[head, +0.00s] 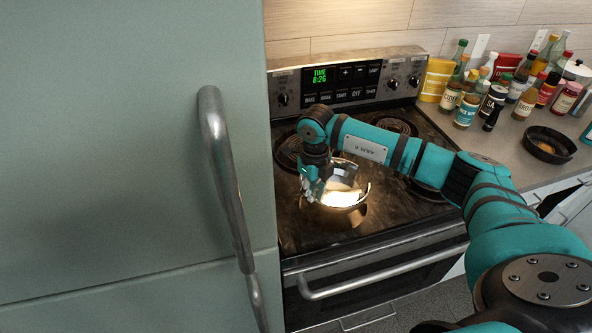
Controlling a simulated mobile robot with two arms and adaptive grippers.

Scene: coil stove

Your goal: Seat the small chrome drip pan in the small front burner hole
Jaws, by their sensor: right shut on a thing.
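The small chrome drip pan (345,193) shows in the head view over the front left part of the dark stove top (295,233). It looks like a shiny bowl, tilted, with bright light inside it. My right gripper (312,194) is shut on the pan's left rim. The front burner hole is not clearly visible; the pan and my right arm cover that area, and I cannot tell whether the pan touches the stove top. My left gripper is not in view.
Coil burners sit at the back left (291,150) and back right (396,127). A tall green door (120,150) with a metal handle (222,165) fills the left side. Bottles (467,108) and a small black pan (549,146) stand on the right counter.

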